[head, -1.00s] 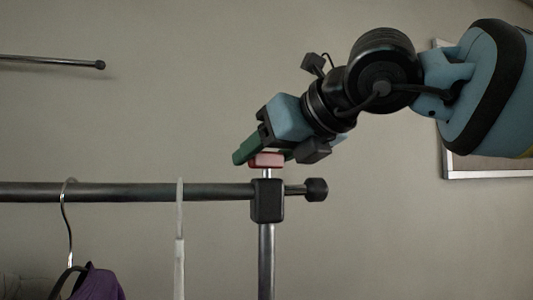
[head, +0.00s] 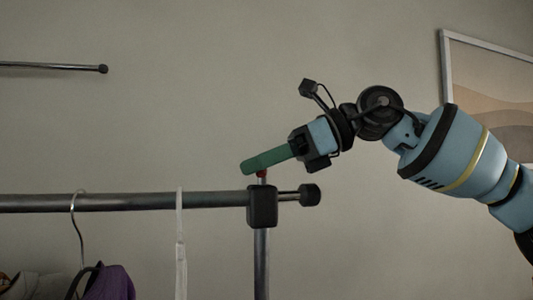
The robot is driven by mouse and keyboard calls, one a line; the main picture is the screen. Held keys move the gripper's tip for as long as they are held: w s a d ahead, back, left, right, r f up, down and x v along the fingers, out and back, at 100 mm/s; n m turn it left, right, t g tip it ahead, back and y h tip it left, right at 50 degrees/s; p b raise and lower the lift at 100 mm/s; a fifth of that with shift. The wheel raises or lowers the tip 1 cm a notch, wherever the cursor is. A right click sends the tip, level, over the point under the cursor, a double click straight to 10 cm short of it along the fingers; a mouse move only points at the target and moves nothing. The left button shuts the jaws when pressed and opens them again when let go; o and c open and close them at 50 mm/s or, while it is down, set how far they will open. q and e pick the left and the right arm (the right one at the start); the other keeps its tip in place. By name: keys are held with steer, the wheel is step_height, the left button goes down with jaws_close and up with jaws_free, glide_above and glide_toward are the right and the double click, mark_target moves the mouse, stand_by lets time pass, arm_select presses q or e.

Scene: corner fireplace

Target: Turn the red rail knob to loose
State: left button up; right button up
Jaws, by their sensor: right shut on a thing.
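The red rail knob (head: 262,174) sits on top of the upright post, just above the black rail clamp (head: 262,206). Only a small red part shows under the green finger; the rest is hidden. My right gripper (head: 262,161) comes in from the right with its green fingers pointing left and slightly down. It is shut on the knob. The near finger covers the far one. Which way the knob is set cannot be read here. My left gripper is not in view.
A framed picture (head: 492,90) is on the wall.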

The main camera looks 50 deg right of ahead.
steer(key=n+g+y, duration=0.2)
steer(key=shift+n, duration=0.3)
steer(key=shift+n+g+y+b, duration=0.3)
steer(key=shift+n+g, duration=0.2)
steer(key=shift+g, duration=0.2)
steer(key=shift+r, duration=0.1)
steer(key=o, duration=1)
steer(key=v, duration=0.7)
steer(key=shift+s+d+r, duration=0.1)
steer(key=shift+d, duration=0.3)
